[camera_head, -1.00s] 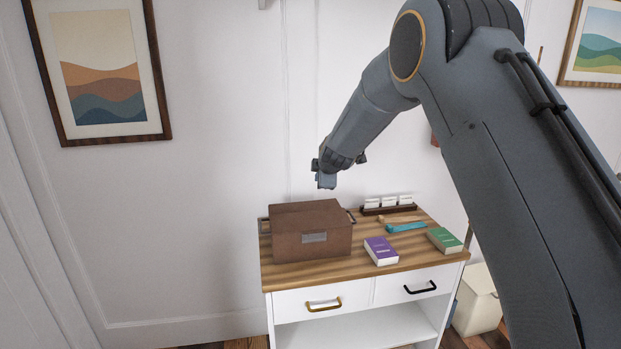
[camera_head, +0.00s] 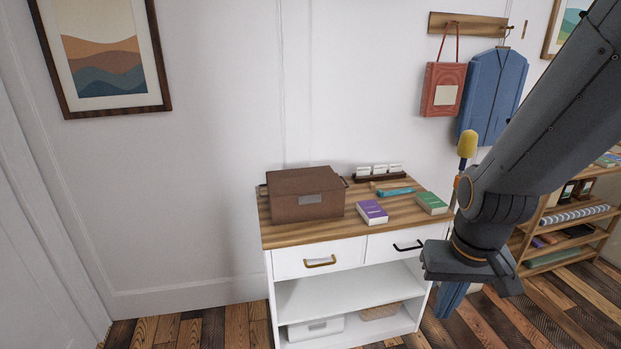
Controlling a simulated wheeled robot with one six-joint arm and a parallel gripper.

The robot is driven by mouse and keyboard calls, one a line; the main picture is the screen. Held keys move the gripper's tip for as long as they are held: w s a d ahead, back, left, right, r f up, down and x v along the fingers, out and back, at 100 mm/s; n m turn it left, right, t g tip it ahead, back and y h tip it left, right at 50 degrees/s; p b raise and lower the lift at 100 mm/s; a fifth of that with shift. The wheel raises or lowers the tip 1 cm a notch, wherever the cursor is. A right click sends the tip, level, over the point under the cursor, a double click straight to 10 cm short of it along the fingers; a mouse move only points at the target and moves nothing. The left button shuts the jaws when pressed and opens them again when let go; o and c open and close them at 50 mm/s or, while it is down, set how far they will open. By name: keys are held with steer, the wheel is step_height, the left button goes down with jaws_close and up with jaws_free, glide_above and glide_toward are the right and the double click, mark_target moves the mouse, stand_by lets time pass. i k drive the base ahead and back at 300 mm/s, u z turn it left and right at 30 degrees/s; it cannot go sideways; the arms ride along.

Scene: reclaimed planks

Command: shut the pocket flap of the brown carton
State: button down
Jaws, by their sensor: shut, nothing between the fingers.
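The brown carton (camera_head: 308,207) stands on the left part of the wooden cabinet top (camera_head: 290,236). My gripper (camera_head: 452,303) is shut and empty, pointing down in front of the cabinet's right side. It is well to the right of and below the carton, apart from it.
A purple book (camera_head: 372,212), a green book (camera_head: 432,203), a turquoise item (camera_head: 396,191) and a card rack (camera_head: 380,173) share the cabinet top. Two drawers are shut below. A bookshelf (camera_head: 570,222) stands at right. A red bag (camera_head: 443,90) and blue garment (camera_head: 492,95) hang behind my arm.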

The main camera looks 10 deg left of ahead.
mark_target(296, 185)
steer(key=u, duration=0.6)
steer(key=i, duration=1.4)
steer(key=z, duration=0.5)
